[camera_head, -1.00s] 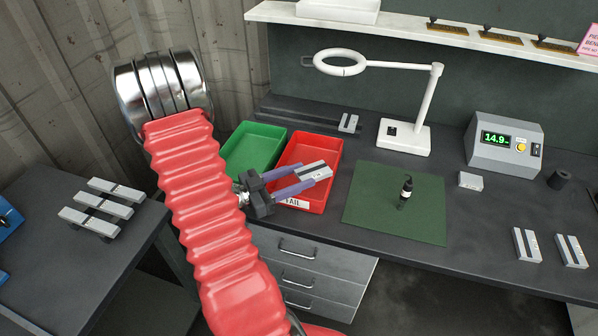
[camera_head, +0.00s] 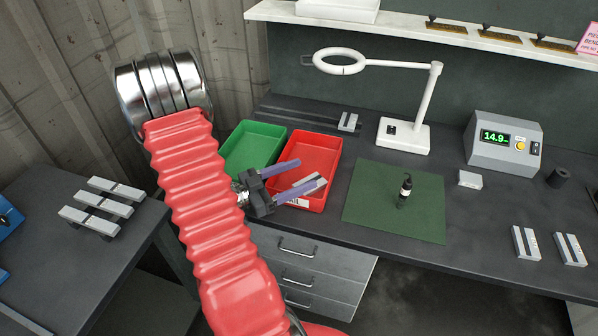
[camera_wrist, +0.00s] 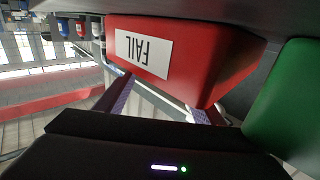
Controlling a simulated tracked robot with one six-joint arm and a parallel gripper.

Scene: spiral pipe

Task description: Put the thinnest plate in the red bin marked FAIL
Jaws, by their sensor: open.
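The red bin (camera_head: 323,149) marked FAIL stands on the bench, and its label (camera_wrist: 144,54) shows upside down in the wrist view. A light grey metal plate (camera_head: 313,182) lies inside the bin, partly hidden by a finger. My gripper (camera_head: 306,174) is open and empty, its purple fingers over the front left part of the bin. In the wrist view the fingers (camera_wrist: 157,100) are spread wide in front of the bin's wall (camera_wrist: 215,65). The bin's inside is hidden there.
A green bin (camera_head: 252,148) adjoins on the left. Several other plates lie on the left table (camera_head: 100,205) and the bench's right side. A green mat (camera_head: 385,222) with a small black object, a magnifier lamp (camera_head: 403,138) and a gauge box (camera_head: 503,145) stand right.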

